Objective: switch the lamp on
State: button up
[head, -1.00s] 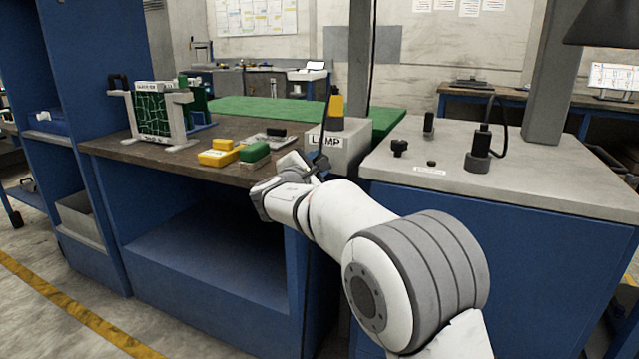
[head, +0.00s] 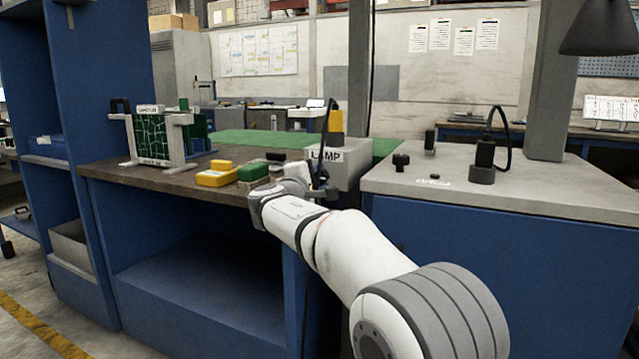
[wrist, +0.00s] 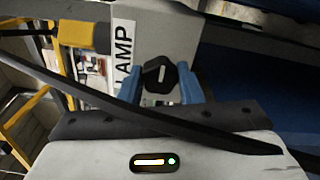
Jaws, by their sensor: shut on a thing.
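A grey lamp box (head: 345,166) labelled LAMP stands at the right end of the brown bench. It also shows at the top of the wrist view (wrist: 165,35). A black knob (wrist: 148,82) with a pale bar mark sits on its face. My gripper (wrist: 159,80) has a blue finger on each side of the knob and is shut on it. In the head view the knob and fingertips are hidden by my arm. A dark lamp shade (head: 598,28) hangs at the top right.
A yellow box (head: 214,177) and a green block (head: 252,172) lie on the bench, left of the lamp box. A framed green board (head: 153,138) stands further left. A grey-topped cabinet (head: 480,192) with several black fittings stands right. A dark cable crosses the wrist view.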

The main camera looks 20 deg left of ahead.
jog(key=o, duration=1)
jog(key=shift+c, duration=0.2)
jog(key=shift+s, duration=0.1)
jog(key=s+p, duration=0.1)
jog(key=s, duration=0.6)
jog(key=shift+s+a, duration=0.3)
